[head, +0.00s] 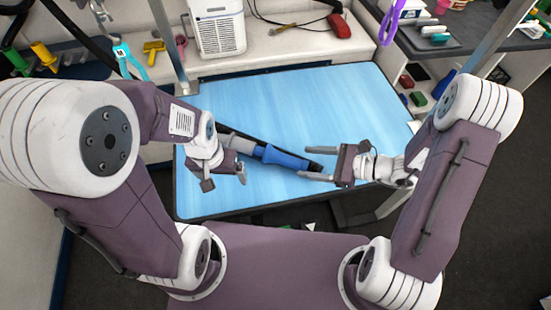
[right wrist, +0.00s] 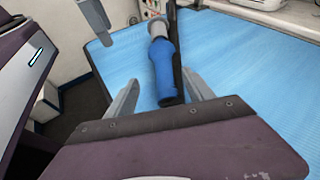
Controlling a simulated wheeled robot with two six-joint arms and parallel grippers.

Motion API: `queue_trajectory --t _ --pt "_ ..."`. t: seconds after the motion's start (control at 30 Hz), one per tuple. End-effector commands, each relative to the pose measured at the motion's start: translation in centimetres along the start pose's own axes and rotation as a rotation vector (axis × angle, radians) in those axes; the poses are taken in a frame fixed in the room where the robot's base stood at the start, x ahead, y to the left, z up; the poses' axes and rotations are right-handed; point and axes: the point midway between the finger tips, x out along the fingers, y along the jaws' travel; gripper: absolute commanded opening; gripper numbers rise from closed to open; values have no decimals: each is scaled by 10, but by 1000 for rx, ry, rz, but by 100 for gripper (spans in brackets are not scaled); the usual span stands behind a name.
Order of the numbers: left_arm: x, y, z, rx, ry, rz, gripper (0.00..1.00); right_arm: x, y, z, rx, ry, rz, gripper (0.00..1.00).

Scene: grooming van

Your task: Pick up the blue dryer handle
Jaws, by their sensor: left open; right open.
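The blue dryer handle (head: 281,157) lies on the light blue table top (head: 300,95), with a grey end toward the left and a dark strip along its far side. In the right wrist view the blue handle (right wrist: 163,72) lies ahead between my right gripper's fingers, apart from them. My right gripper (head: 318,164) is open at the handle's right end. My left gripper (head: 241,160) is open near its left end, partly covering the grey part. A left gripper finger (right wrist: 96,18) also shows in the right wrist view. Neither gripper visibly holds anything.
A white ventilated box (head: 217,28) and a red tool (head: 339,26) stand on the back counter. Yellow and teal tools (head: 125,58) are at the left. Coloured blocks (head: 417,98) sit on shelves at the right. The table's back half is clear.

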Motion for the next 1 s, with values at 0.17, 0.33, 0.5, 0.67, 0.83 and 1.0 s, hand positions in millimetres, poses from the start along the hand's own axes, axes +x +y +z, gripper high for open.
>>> queue_trajectory --t 0.17,0.33,0.5,0.67,0.83,1.0 --pt "2 0 0 0 1 0 91 5 0 -2 0 1 -1 61" --pt "5 0 0 0 1 0 91 32 0 -2 -1 1 2 61" --pt "5 0 0 0 1 0 91 39 -1 -2 -1 1 -2 61" --pt "9 0 1 0 1 0 91 64 -1 -5 -3 1 3 61" --pt "10 0 1 0 0 0 91 88 -2 -5 -3 1 0 61" --pt "10 0 1 0 1 0 91 90 -3 -5 -2 2 -4 61"
